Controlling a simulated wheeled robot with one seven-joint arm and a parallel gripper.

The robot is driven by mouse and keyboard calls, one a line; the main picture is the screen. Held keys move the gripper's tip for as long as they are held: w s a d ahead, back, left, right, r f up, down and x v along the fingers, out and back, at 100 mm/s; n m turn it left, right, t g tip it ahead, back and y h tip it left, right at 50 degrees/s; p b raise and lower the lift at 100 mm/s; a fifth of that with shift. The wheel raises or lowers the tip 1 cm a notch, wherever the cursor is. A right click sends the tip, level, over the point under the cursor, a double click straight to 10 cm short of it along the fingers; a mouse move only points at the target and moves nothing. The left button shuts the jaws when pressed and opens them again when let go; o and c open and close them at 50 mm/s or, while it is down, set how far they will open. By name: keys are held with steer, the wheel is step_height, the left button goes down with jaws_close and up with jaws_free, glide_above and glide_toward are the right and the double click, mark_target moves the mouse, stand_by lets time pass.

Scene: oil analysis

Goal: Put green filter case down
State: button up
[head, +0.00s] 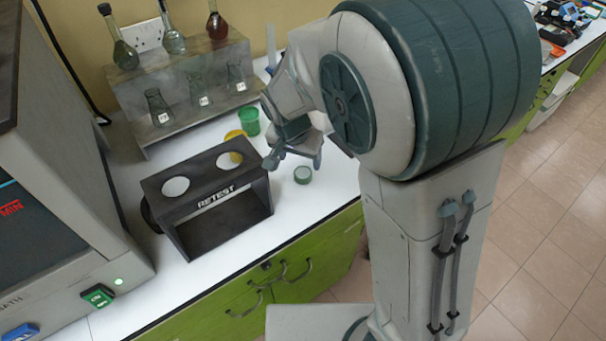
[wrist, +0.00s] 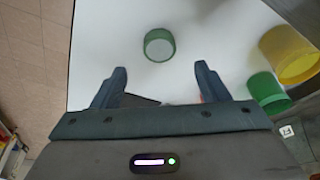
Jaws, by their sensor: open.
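The green filter case (head: 303,175) is a small round case with a pale top. It rests on the white counter near its front edge, right of the black RETEST stand. It also shows in the wrist view (wrist: 159,45), ahead of the fingertips and roughly centred between them. My gripper (head: 296,161) is above the counter, just up and left of the case in the head view. In the wrist view my gripper (wrist: 160,78) has its two fingers spread wide, with nothing between them. The case stands apart from both fingers.
The RETEST stand (head: 207,197) has round openings in its top. A green cup (head: 249,122) and a yellow item (head: 234,134) stand behind it; the wrist view shows a green cup (wrist: 266,90) and a yellow cup (wrist: 289,55) at right. A flask rack (head: 185,90) stands at the back.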

mark_target(303, 172)
steer(key=shift+x, duration=3.6)
steer(key=shift+s, duration=0.1)
steer(key=c, duration=1.1)
steer(key=shift+r, duration=0.1)
